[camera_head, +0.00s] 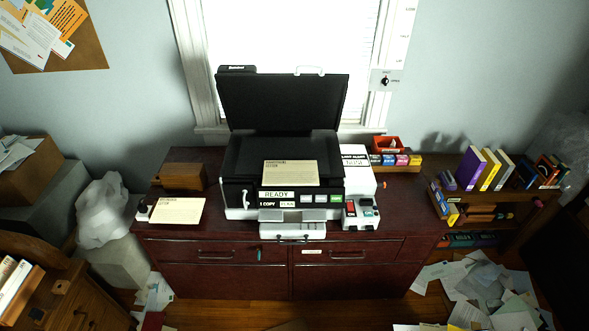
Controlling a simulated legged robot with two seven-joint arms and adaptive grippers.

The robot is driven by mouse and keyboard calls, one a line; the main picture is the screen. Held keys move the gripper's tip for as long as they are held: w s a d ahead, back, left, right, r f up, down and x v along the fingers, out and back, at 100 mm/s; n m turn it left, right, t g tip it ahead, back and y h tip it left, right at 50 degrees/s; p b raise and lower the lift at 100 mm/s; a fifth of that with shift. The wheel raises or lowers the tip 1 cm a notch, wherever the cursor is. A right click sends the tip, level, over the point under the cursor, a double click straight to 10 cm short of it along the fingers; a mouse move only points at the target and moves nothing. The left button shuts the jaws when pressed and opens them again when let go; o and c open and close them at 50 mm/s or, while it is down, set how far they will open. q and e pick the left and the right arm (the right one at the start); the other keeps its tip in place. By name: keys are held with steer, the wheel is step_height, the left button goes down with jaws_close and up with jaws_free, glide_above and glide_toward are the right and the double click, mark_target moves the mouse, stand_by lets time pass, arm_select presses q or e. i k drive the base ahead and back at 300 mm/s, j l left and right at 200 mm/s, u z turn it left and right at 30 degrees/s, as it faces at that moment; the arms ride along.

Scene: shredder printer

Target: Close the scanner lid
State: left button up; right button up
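The scanner (246,157) stands on the dark red cabinet in the middle of the head view. Its black lid (281,101) is raised and leans back towards the window. A cream paper with printed lines (290,173) lies at the front right of the scanner bed. The front panel (292,197) shows a "READY" label and several buttons. A light handle (310,71) shows at the top edge of the lid. Neither of my grippers is in the view.
A second cream paper (177,211) lies left of the scanner, near a brown wooden box (180,177). A white box (358,172) and small coloured items (395,159) stand to the right. A book shelf (490,205) stands further right. Loose papers (480,285) cover the floor at right.

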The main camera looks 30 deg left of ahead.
mark_target(250, 99)
steer(key=u, duration=1.4)
